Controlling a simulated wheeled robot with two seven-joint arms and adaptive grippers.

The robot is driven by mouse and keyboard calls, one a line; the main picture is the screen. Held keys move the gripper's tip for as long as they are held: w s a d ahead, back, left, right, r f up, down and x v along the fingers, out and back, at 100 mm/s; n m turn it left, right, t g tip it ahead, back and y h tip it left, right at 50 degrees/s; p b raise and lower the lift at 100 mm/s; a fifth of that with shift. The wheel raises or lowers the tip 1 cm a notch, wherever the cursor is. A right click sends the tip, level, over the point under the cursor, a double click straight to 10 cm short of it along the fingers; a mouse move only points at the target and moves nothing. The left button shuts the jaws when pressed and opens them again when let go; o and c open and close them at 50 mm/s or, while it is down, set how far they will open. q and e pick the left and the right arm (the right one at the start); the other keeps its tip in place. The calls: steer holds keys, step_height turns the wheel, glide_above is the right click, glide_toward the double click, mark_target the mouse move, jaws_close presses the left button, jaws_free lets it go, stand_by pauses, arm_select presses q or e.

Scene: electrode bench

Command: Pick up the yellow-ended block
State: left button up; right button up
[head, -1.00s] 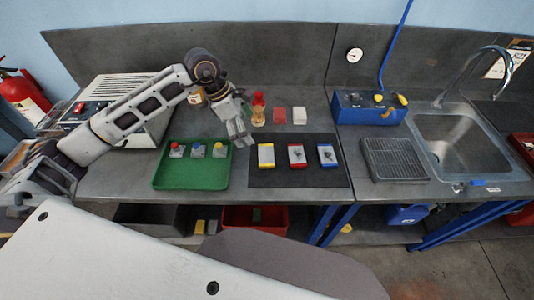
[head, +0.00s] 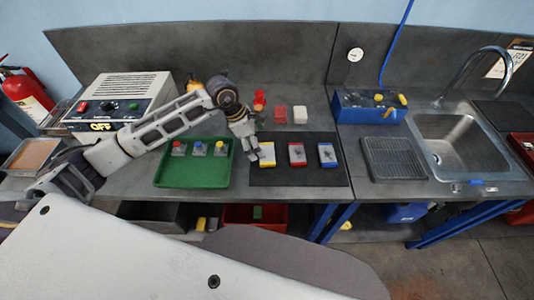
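The yellow-ended block (head: 268,155) is pale with yellow ends and lies on the dark mat (head: 281,179), at its left side. A red-ended block (head: 297,155) and a blue-ended block (head: 327,155) lie to its right on the same mat. My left gripper (head: 253,152) points down at the left edge of the yellow-ended block and overlaps that edge in the picture. I cannot tell whether it touches the block or how far its fingers are apart. My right gripper is not in view.
A green tray (head: 194,180) with red, blue and yellow-topped pieces is left of the mat. Behind the mat are a red-capped bottle (head: 259,100), a red block (head: 280,117) and a white block (head: 300,115). A blue box (head: 367,107) and sink (head: 458,145) are at right.

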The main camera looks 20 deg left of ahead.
mark_target(267, 153)
arm_select(q)
steer(key=shift+d+f, duration=0.15)
steer(key=shift+f, duration=0.15)
steer(key=shift+p+x, duration=0.6)
steer(key=shift+x, duration=0.55)
steer(key=shift+p+x, duration=0.3)
steer(key=shift+x, duration=1.15)
steer(key=shift+w, duration=0.15)
steer(key=shift+c, duration=0.3)
steer(key=shift+w+r, duration=0.1)
steer(key=c, duration=1.3)
steer(key=shift+r, duration=0.15)
